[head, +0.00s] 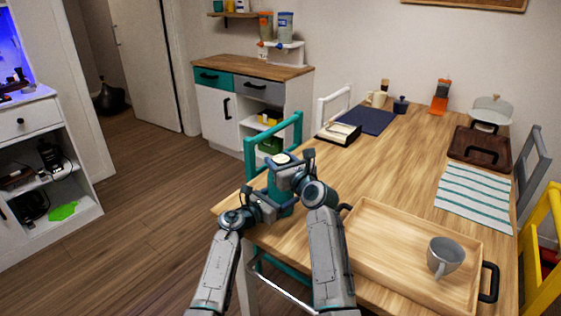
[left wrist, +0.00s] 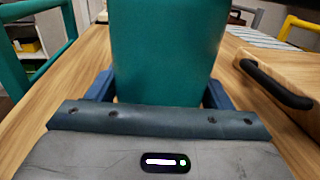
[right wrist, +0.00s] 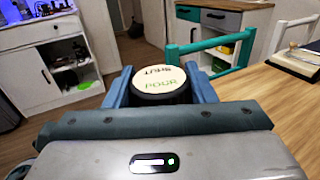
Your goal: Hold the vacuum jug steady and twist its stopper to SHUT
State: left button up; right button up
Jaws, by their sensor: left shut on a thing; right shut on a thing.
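The teal vacuum jug (head: 273,188) stands upright at the table's near left corner, partly hidden by my arms. It fills the middle of the left wrist view (left wrist: 168,50). My left gripper (head: 268,205) is shut on the jug's body, a finger on each side. The stopper (head: 282,158) on top has a black side and a cream top. In the right wrist view the stopper (right wrist: 160,80) shows upside-down lettering, dark SHUT on the far side and green POUR on the near side. My right gripper (head: 288,170) is shut on the stopper from both sides.
A wooden tray (head: 385,275) with a grey mug (head: 446,257) lies right of the jug. A teal chair (head: 250,160) stands close behind it. A book (head: 338,133), a dark placemat (head: 366,121) and a striped cloth (head: 475,198) lie further back. The table middle is clear.

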aim_at(281, 158)
jog(key=o, duration=1)
notch_tip(281, 158, up, 10)
jog(key=shift+f, duration=0.1)
jog(key=shift+c, duration=0.2)
